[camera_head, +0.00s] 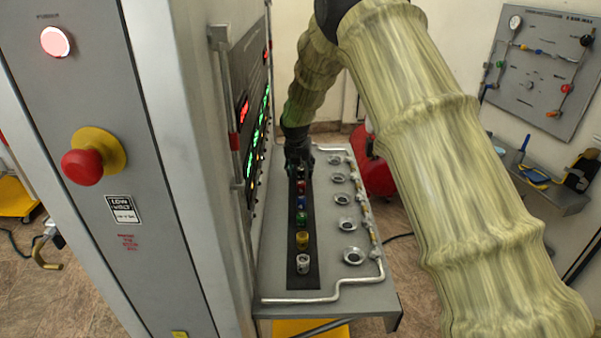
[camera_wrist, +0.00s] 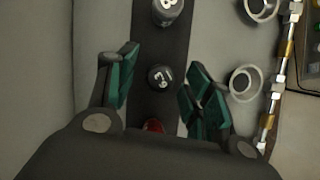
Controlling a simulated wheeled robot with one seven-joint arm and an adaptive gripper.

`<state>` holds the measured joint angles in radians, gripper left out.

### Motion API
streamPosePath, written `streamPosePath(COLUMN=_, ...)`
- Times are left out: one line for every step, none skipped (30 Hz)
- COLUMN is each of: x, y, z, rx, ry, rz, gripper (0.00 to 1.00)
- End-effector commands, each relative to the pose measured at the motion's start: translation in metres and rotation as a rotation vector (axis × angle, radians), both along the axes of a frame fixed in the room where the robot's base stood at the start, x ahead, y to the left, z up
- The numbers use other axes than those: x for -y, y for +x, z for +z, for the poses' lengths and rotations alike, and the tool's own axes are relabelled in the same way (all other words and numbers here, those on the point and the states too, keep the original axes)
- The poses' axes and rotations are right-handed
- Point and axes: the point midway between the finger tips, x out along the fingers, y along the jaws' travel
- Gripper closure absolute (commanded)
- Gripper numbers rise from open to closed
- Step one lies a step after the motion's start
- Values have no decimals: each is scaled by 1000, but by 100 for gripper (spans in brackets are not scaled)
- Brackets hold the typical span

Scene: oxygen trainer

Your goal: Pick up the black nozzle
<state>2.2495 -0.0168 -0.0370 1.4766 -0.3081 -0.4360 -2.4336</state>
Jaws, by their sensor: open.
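The black nozzle (camera_wrist: 162,77) has a pale mark on its top and stands on a dark strip (camera_wrist: 150,106). In the wrist view it shows in the gap between the two teal-padded fingers of my gripper (camera_wrist: 160,82). The fingers are apart, one on each side of it in the picture, and no contact shows. In the head view my gripper (camera_head: 298,152) is over the far end of the strip, largely covering that end. A red nozzle (camera_wrist: 153,126) shows partly in the wrist view, and a grey-black one with a white mark (camera_wrist: 167,11) is at the top edge.
Blue (camera_head: 301,203), green (camera_head: 302,219), yellow (camera_head: 302,240) and clear (camera_head: 303,264) nozzles stand nearer along the strip. Metal ring sockets (camera_head: 346,225) and a pipe (camera_head: 325,297) lie right of it. A tall cabinet (camera_head: 170,200) with a display panel rises left.

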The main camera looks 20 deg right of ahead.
Motion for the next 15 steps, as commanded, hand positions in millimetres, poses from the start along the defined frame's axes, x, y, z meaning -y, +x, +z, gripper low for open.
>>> streamPosePath(x=1, y=1, z=-3, rx=-1, ry=1, rz=-1, gripper=49)
streamPosePath(x=1, y=2, z=-6, rx=-1, ry=1, rz=-1, gripper=49)
streamPosePath(x=2, y=3, z=-8, rx=-1, ry=1, rz=-1, gripper=49)
streamPosePath(x=2, y=4, z=-10, rx=-1, ry=1, rz=-1, gripper=49)
streamPosePath(x=3, y=4, z=-12, rx=-1, ry=1, rz=-1, gripper=49)
streamPosePath(x=3, y=5, z=-13, rx=0, ry=0, rz=-1, gripper=49)
streamPosePath(x=3, y=5, z=-14, rx=0, ry=0, rz=-1, gripper=49)
streamPosePath(x=3, y=5, z=-15, rx=0, ry=0, rz=-1, gripper=49)
streamPosePath(x=3, y=5, z=-15, rx=0, ry=0, rz=-1, gripper=49)
streamPosePath(x=3, y=5, z=-15, rx=0, ry=0, rz=-1, gripper=49)
streamPosePath(x=3, y=5, z=-15, rx=0, ry=0, rz=-1, gripper=49)
streamPosePath(x=3, y=5, z=-15, rx=0, ry=0, rz=-1, gripper=49)
streamPosePath(x=3, y=5, z=-15, rx=0, ry=0, rz=-1, gripper=49)
streamPosePath(x=3, y=5, z=-15, rx=0, ry=0, rz=-1, gripper=49)
streamPosePath(x=3, y=5, z=-15, rx=0, ry=0, rz=-1, gripper=51)
